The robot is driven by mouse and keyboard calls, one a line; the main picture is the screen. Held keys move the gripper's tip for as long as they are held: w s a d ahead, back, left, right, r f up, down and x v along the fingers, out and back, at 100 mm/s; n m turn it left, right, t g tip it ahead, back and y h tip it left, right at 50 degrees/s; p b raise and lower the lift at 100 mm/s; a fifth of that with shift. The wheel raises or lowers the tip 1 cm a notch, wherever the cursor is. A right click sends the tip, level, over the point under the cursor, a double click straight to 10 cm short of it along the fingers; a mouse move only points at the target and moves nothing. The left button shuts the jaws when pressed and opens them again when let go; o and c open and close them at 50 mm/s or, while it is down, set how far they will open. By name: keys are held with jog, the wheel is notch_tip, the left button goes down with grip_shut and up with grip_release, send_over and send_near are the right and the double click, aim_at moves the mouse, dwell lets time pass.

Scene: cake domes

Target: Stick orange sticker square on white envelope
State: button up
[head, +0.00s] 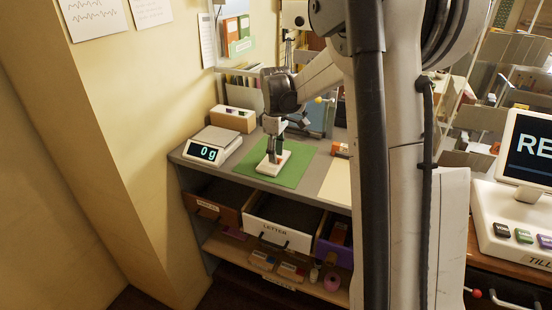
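My gripper (274,153) points down over the green mat (293,176) on the counter. Its fingertips are at or just above a small white flat piece (267,171) on the mat. This piece may be the white envelope, but it is too small to be sure. I cannot make out an orange sticker square. The fingers are small and dark here, so I cannot tell whether they are open or hold anything.
A scale (213,146) reading "0 g" stands left of the mat, with a tan box (233,119) behind it. A small orange box (341,149) and a cream surface (337,184) lie to the right. Open drawers (283,222) jut out below. My arm hides the counter's right part.

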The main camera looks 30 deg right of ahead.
notch_tip(320, 180, up, 10)
dwell(0.4)
jog(key=shift+s+a+f, duration=0.1)
jog(key=shift+f, duration=0.05)
jog(key=s+a+r+m+t, duration=0.35)
jog(key=s+a, duration=0.75)
jog(key=s, duration=0.4)
jog(key=s+a+f+m+t, duration=0.1)
jog(key=s+a+f+m, duration=0.1)
jog(key=s, duration=0.5)
jog(key=s+a+f+m+t, duration=0.2)
jog(key=s+a+f, duration=0.1)
jog(key=s, duration=0.3)
jog(key=shift+s+a+f+b, duration=0.2)
jog(key=shift+s+a+b, duration=0.2)
jog(key=shift+a, duration=0.45)
jog(key=shift+w, duration=0.1)
